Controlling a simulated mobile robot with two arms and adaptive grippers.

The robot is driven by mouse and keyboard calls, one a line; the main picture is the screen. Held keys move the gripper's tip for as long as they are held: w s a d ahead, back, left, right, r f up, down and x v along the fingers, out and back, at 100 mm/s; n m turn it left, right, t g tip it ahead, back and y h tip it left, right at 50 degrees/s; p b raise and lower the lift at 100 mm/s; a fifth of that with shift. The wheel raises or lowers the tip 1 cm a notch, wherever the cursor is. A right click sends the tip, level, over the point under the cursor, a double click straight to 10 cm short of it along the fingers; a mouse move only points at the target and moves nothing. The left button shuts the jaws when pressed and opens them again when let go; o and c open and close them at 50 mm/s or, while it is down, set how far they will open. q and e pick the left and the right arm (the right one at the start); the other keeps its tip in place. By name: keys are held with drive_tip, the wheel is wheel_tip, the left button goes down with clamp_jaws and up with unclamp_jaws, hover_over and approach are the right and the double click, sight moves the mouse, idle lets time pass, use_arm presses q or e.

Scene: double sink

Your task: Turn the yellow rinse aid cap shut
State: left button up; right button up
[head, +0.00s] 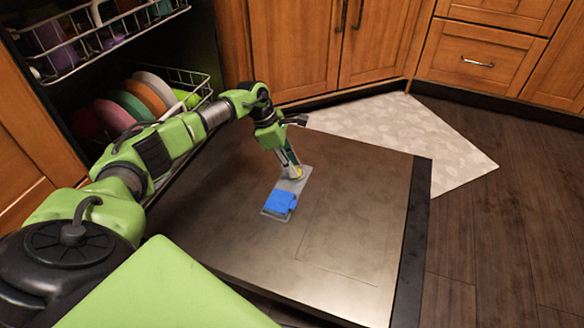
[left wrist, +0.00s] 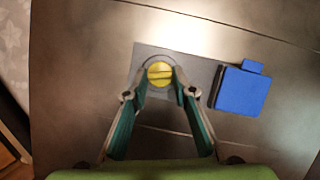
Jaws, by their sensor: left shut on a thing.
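The yellow rinse aid cap (left wrist: 159,74) sits in a round recess on the grey dispenser plate (left wrist: 206,68) of the open dishwasher door. My left gripper (left wrist: 161,82) has its two fingertips on either side of the cap, shut on it. In the head view my left gripper (head: 290,165) points down at the plate, and a bit of the yellow cap (head: 298,173) shows beside its tips. A blue flap (head: 279,203) lies on the same plate, nearer to me; it also shows in the left wrist view (left wrist: 242,91). My right gripper is not in view.
The dishwasher door (head: 340,240) lies open and flat, mostly bare. Racks with colourful plates (head: 140,98) stand at the left. A pale rug (head: 400,135) and wooden cabinets (head: 330,45) lie beyond the door. Dark wood floor is free at the right.

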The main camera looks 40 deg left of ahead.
use_arm(q)
drive_tip(key=shift+w+a+m+g+b, duration=0.1)
drive_tip(key=shift+m+g+b, duration=0.5)
drive_tip(key=shift+m+b, duration=0.75)
drive_tip(key=shift+m, duration=0.35)
drive_tip(key=o, duration=1.1)
drive_tip(key=v, duration=1.2)
drive_tip(key=shift+a+f, duration=0.1)
drive_tip(key=shift+a, duration=0.1)
